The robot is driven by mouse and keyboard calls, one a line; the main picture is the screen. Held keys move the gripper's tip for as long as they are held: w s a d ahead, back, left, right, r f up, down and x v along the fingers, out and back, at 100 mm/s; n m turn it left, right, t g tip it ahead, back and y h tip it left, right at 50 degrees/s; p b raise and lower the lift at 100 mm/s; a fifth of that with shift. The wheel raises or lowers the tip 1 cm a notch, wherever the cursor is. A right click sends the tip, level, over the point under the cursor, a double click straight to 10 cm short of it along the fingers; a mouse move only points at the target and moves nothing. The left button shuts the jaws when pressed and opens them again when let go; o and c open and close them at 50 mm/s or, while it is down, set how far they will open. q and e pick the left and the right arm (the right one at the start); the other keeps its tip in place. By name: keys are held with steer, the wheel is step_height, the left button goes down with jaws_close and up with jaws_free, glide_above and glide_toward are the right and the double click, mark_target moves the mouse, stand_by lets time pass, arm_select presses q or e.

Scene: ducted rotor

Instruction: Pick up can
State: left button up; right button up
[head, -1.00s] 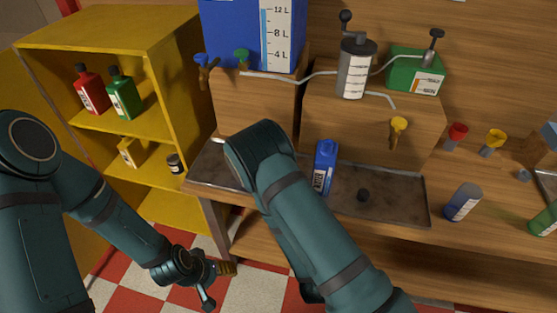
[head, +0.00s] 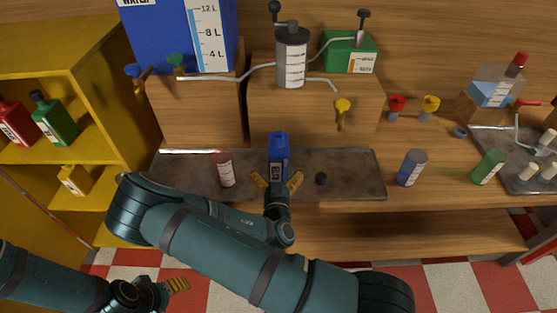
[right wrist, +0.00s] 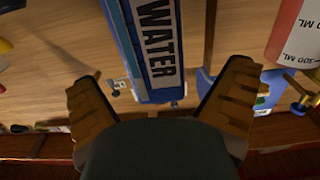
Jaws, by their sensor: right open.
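The blue can (head: 279,150) stands upright on the dark tray (head: 350,183). It has a label and a cap-like top. In the right wrist view the can (right wrist: 150,45), labelled WATER, is ahead of the fingers and between their lines. My right gripper (head: 277,178) is open, with its yellow fingers spread at either side of the can's lower front. I cannot tell whether they touch it. My left gripper (head: 177,286) is low at the left, over the floor, away from the can. Its jaw opening is not clear.
A blue-grey bottle (head: 411,168) and a green bottle (head: 488,167) stand farther right. Wooden blocks (head: 310,110) rise behind.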

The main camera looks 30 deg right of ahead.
steer(key=shift+d+x, duration=0.25)
steer(key=shift+x, duration=2.45)
steer(key=shift+s, duration=0.2)
steer(key=c, duration=1.3)
